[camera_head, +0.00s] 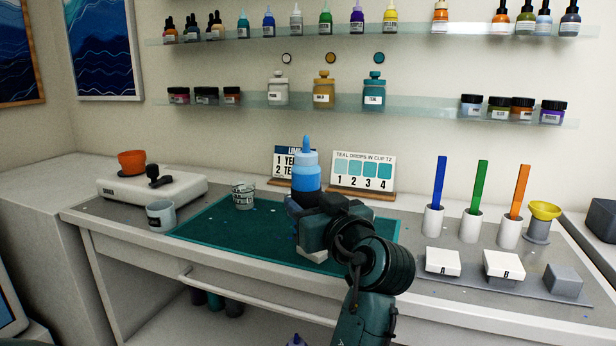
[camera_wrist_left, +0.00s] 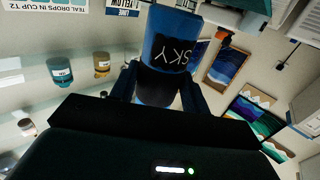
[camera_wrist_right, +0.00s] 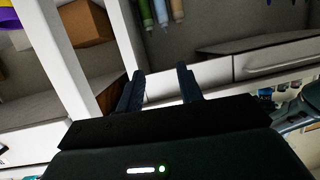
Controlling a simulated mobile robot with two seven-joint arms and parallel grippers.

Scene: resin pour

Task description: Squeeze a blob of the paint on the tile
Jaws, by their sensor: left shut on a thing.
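A blue paint bottle (camera_head: 306,172) with a pointed nozzle stands upright in my left gripper (camera_head: 308,200), over the dark green mat. In the left wrist view the bottle (camera_wrist_left: 172,52) reads SKY, and the left fingers (camera_wrist_left: 160,88) are shut around it. A white piece (camera_head: 312,254), perhaps a tile, shows in part below the left gripper; the gripper hides the rest. White blocks marked A (camera_head: 442,262) and B (camera_head: 503,265) are at the right. My right gripper (camera_wrist_right: 160,72) is open and empty in the right wrist view, and not visible in the head view.
The green mat (camera_head: 205,228) has a speckled cup (camera_head: 243,196) on it. A grey cup (camera_head: 161,215) and a scale (camera_head: 125,192) with an orange bowl (camera_head: 132,162) are at left. Coloured sticks in white holders and a yellow funnel (camera_head: 544,210) stand at right. Cards stand behind.

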